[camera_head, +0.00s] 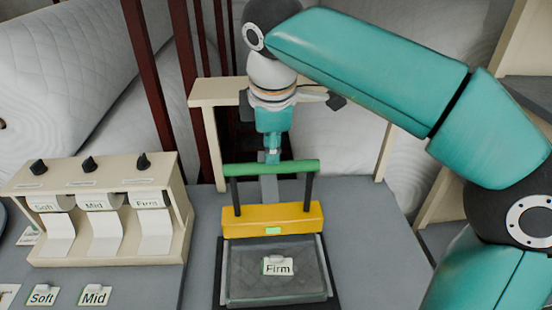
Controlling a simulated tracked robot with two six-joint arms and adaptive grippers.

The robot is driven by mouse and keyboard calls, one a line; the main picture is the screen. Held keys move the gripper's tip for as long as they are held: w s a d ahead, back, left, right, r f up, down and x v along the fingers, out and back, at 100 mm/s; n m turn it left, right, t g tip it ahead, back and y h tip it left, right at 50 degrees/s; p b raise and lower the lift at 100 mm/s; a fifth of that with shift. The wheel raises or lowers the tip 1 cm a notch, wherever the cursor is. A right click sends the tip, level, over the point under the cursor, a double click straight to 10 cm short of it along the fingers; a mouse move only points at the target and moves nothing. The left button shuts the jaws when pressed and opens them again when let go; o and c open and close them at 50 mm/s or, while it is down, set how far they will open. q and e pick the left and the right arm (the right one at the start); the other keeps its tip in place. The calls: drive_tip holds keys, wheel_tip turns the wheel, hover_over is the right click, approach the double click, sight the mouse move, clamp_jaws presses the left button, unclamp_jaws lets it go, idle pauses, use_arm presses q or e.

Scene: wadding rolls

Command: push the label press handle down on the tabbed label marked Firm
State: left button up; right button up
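The label press has a green handle bar (272,168) on two dark posts. Below it are a yellow crosspiece (272,218) and a grey quilted pad in a tray (277,299). The tabbed label marked Firm (278,266) lies on the pad in front of the yellow crosspiece, fully visible. My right gripper (271,152) points down from the arm that enters at the right. Its narrow tips look shut and empty, just above or behind the middle of the green handle. I cannot tell if they touch it. My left gripper is not in view.
A cream dispenser (105,258) with Soft, Mid and Firm strips stands at the left. Labels marked Soft (42,296) and Mid (95,296) lie in front of it. White wadding rolls (70,70), dark red posts (150,75) and a cream frame (210,145) stand behind.

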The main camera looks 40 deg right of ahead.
idle(0.4)
wheel_tip(320, 180, up, 6)
idle(0.6)
idle(0.4)
